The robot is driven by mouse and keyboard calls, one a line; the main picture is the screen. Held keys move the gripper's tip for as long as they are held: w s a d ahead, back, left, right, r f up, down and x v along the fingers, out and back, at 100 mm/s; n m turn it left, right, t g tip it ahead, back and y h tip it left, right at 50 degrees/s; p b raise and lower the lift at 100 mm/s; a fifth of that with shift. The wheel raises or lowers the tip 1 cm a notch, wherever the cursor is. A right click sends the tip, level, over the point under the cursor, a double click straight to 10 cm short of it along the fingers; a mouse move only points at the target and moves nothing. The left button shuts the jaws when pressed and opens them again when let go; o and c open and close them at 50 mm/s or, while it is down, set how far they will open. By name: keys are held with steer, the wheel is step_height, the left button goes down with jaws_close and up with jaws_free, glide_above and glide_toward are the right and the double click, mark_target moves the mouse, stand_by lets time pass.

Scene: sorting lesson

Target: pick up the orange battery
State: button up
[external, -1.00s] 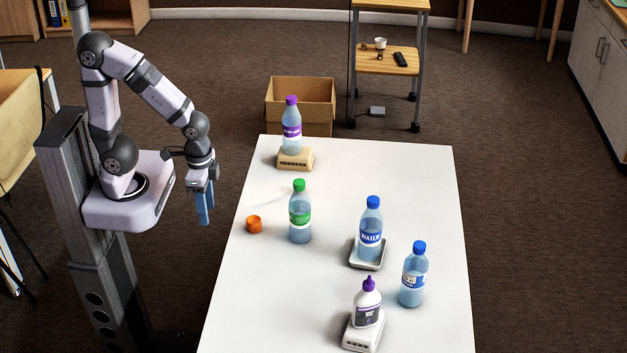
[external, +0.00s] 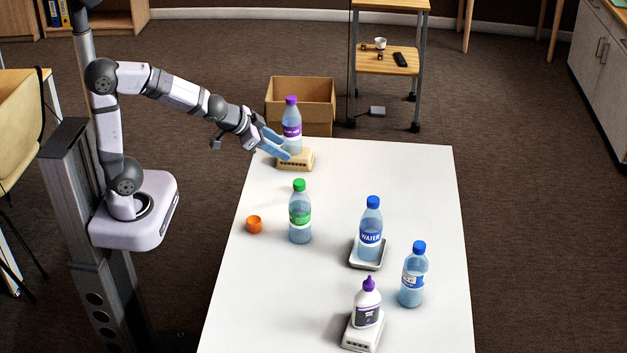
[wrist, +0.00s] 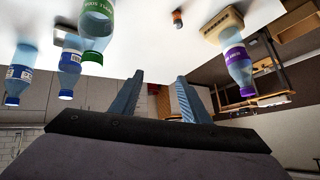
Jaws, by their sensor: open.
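A small orange object with a darker end, which looks like the orange battery (wrist: 178,18), shows at the top of the wrist view on the white table, between the green-labelled bottle (wrist: 97,25) and the tan stand (wrist: 222,22).
A short orange cap-like thing (external: 254,224) lies near the table's left edge. Two blue-capped bottles (external: 370,232) (external: 413,277) and a purple-tipped white bottle (external: 367,304) stand to the right and front. A cardboard box (external: 300,95) is beyond the table (external: 270,300).

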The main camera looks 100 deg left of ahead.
steer(key=w+a+t+b, duration=0.3)
steer(key=a+t+b, duration=0.1)
steer(key=a, duration=0.5)
steer(key=t+h+b, duration=0.1)
steer(key=t+b, duration=0.1)
steer(key=b, duration=0.1)
glide_above(312, 192)
steer(key=s+d, duration=0.2)
steer(key=s, duration=0.5)
steer(key=shift+m, duration=0.4)
steer(key=f, duration=2)
steer(key=shift+w+f, duration=0.25)
steer(key=shift+p+x, duration=0.5)
steer(key=shift+x, duration=3.25)
steer(key=shift+r, duration=0.1)
steer(key=shift+c, duration=0.4)
jaws_close()
